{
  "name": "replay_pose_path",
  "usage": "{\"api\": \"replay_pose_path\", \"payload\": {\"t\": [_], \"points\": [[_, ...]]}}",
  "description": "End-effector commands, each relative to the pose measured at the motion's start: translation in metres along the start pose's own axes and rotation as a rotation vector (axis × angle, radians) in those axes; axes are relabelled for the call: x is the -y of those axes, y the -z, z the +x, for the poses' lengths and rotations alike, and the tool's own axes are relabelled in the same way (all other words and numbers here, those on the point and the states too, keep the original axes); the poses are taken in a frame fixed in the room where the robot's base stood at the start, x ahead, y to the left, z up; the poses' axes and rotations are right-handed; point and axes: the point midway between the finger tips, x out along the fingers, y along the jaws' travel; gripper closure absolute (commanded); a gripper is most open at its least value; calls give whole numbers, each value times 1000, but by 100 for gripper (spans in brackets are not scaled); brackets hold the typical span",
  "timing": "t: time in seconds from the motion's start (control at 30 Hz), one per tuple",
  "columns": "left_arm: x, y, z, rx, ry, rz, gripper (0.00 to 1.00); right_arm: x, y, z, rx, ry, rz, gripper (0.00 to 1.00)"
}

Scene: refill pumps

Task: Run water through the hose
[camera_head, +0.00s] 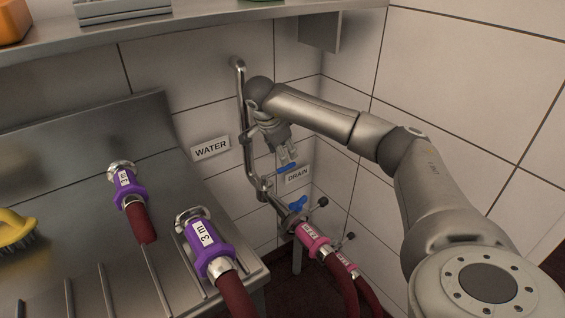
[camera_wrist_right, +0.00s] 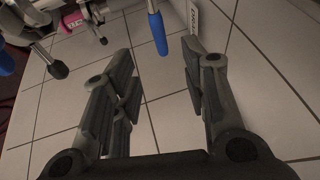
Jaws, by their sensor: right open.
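My right gripper (camera_head: 286,154) is open beside the steel pipe (camera_head: 243,110) on the tiled wall. A blue valve handle (camera_head: 287,168) is just below its fingertips. In the right wrist view this handle (camera_wrist_right: 158,32) points between the open fingers (camera_wrist_right: 157,64), near their tips; I cannot tell whether they touch. A second blue handle (camera_head: 297,203) is lower, near the pipe's end. There a pink coupling (camera_head: 311,238) on a dark red hose (camera_head: 344,287) appears to meet the pipe fitting. Another pink coupling (camera_head: 346,264) lies behind it. My left gripper is out of view.
Signs read WATER (camera_head: 211,148) and DRAIN (camera_head: 298,176). Two purple hose couplings, one labelled 3 m (camera_head: 207,243) and a smaller-looking one (camera_head: 125,184), are over the ribbed steel counter (camera_head: 90,253) at left. A yellow brush (camera_head: 14,229) lies there. A steel shelf (camera_head: 190,22) runs above.

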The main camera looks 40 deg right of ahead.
Motion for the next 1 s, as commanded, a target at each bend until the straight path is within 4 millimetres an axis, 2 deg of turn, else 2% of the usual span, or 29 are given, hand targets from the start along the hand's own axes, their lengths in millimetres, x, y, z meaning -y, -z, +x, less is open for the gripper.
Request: {"api": "replay_pose_path", "payload": {"t": [0.03,0.2,0.4,0.53,0.83,1.0], "points": [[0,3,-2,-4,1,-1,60,-1,-1,13,0,-4,1,59],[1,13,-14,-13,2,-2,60,-1,-1,45,-1,-3,1,59],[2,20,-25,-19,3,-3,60,-1,-1,71,1,-1,1,59],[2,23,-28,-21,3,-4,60,0,0,78,0,0,1,59],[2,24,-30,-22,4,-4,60,0,0,80,0,1,0,61],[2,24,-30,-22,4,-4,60,0,0,79,0,1,0,82]]}}
